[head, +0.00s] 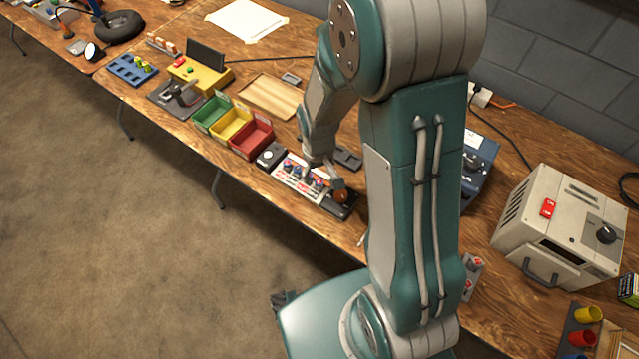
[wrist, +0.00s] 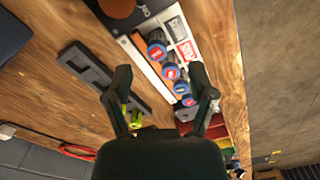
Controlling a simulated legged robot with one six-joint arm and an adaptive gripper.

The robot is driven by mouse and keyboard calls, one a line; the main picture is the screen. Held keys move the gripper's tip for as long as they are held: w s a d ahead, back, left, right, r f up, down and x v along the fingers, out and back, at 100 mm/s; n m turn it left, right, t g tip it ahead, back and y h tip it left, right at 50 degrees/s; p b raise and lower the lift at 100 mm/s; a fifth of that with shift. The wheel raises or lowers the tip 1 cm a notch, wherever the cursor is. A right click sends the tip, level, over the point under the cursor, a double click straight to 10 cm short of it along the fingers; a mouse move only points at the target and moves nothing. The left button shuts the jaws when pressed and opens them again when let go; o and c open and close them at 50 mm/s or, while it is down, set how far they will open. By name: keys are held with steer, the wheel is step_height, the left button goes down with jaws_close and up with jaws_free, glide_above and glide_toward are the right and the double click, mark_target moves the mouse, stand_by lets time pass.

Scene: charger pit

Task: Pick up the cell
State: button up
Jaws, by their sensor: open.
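Several cells with blue ends stand in a row in a white charger (head: 290,184) near the bench's front edge. In the wrist view the nearest cell (wrist: 157,50) shows a dark body and a red and blue top, and the row runs down toward my right finger. The charger's white face with a red label also shows there (wrist: 178,32). My gripper (wrist: 159,72) is open, its fingers spread above and beside the row, with nothing seen held. In the head view my arm hides part of the charger, and the gripper is hard to make out.
A brown round knob (head: 341,196) stands at the charger's right end. A dark slotted block (head: 347,158) lies behind it. Green, yellow and red bins (head: 251,139) stand to the left. A wooden tray (head: 270,96) lies behind the bins. A beige box (head: 560,225) stands right.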

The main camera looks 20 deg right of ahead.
mark_target(319, 182)
steer(key=shift+w+d+f, duration=0.15)
steer(key=shift+f, duration=2.5)
jaws_close()
